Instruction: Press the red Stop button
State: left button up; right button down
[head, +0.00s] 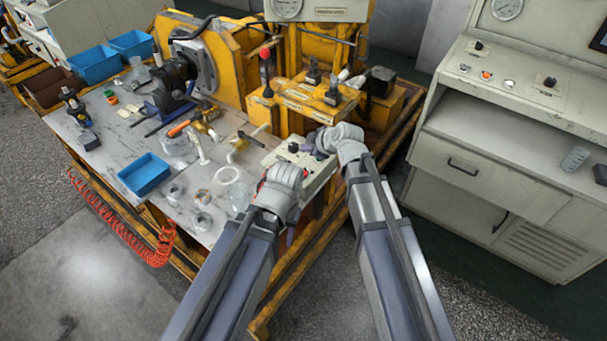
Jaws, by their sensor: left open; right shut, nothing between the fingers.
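A pale control box (318,172) with dark round knobs (293,147) sits at the right front edge of the workbench. A small red patch (262,182) shows beside my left wrist; I cannot tell whether it is the Stop button. My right gripper (309,148) is shut and empty, over the back part of the control box, its tips partly hidden. My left gripper (290,234) is open, low at the box's front edge and mostly hidden by its own wrist. Whether either gripper touches the box cannot be told.
The grey workbench (120,150) holds a blue bin (144,174), jars and tools. A yellow frame with a red-knobbed lever (265,62) stands behind the box. A beige cabinet (500,150) stands at right. A red coiled hose (130,240) hangs at the left front.

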aim_at(306, 175)
jog(key=shift+f+b, duration=3.9)
jog(key=shift+f, duration=0.25)
jog(key=shift+f, duration=0.15)
jog(key=shift+f+b, duration=0.25)
jog(key=shift+b, duration=0.2)
jog(key=shift+f+b, duration=0.35)
jog(key=shift+f, duration=0.05)
jog(key=shift+r, duration=0.15)
jog(key=shift+r+p, duration=0.7)
jog(key=shift+p, duration=0.1)
notch_tip(306, 175, up, 5)
jog(key=p, duration=0.5)
